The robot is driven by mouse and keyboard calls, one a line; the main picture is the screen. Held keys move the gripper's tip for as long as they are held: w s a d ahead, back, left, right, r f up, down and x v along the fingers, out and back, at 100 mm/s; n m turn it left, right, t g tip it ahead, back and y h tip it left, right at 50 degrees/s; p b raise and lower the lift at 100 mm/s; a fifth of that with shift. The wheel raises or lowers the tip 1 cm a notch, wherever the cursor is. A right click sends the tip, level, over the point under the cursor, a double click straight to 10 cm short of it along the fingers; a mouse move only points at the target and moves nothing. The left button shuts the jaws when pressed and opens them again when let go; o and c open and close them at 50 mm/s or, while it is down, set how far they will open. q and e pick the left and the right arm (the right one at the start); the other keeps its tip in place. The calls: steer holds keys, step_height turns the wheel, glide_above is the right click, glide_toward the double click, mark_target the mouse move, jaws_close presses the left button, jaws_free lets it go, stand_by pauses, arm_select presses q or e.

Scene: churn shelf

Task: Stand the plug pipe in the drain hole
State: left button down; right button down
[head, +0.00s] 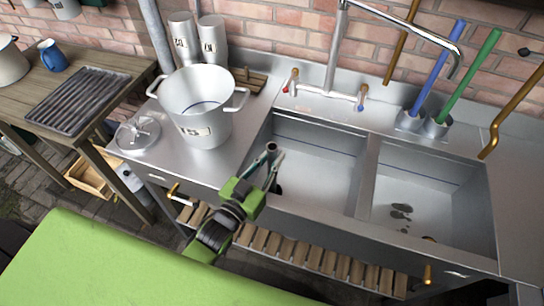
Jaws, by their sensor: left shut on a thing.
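My left gripper (272,160) is over the left side of the left sink basin (320,165). It is shut on the plug pipe (271,147), a short grey tube whose open round top shows between the fingertips. The rest of the pipe is hidden behind the fingers, and I cannot tell its tilt for sure. A dark spot (278,189) shows in the left basin just beside the gripper; it may be the drain hole, partly hidden. I cannot tell whether the pipe touches the basin. My right gripper is not in view.
A two-handled steel pot (203,130) and a round lid (138,133) stand on the left drainboard. The tap (400,22) arches over the sink. The right basin (435,190) holds dark patches on its floor. Blue (438,70) and green (470,80) handles stand behind it.

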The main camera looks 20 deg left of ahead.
arm_select(q)
steer(key=shift+f, duration=0.15)
steer(key=c, duration=1.8)
jaws_free()
steer(key=shift+c, duration=0.2)
steer(key=v, duration=1.2)
